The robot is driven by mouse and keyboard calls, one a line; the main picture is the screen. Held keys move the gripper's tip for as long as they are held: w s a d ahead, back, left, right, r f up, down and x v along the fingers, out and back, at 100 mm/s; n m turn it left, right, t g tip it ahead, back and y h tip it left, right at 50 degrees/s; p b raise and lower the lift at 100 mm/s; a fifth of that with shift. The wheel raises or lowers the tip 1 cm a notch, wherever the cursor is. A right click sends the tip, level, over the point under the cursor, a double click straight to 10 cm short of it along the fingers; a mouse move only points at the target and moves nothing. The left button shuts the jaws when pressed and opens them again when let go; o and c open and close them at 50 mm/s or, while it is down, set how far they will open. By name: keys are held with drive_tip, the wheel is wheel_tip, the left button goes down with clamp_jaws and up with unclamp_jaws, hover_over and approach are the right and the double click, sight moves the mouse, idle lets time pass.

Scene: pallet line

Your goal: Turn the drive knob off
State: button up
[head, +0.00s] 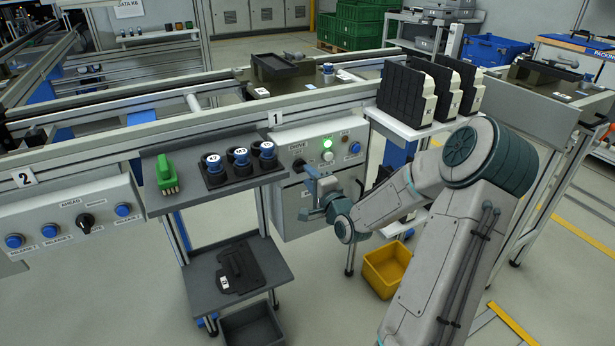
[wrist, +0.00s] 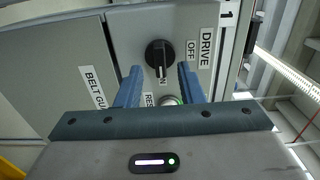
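The drive knob (wrist: 159,54) is a black rotary knob on the grey control box in the wrist view. Its white mark points down in that view, at the ON label (wrist: 163,81); the OFF label (wrist: 191,49) lies to its right, beside the DRIVE label (wrist: 206,47). In the head view the knob (head: 298,165) shows small at the box's left side, just above my gripper. My gripper (wrist: 160,72) is open, its blue fingers apart with nothing between them. The fingertips reach toward the panel near the knob's lower end; I cannot tell whether they touch it.
A shelf with dark holders (head: 215,178) stands left. A black-and-white parts rack (head: 402,95) stands right, above a yellow bin (head: 388,268).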

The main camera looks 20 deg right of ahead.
sight(301, 168)
drive_tip(key=shift+w, duration=1.4)
clamp_jaws()
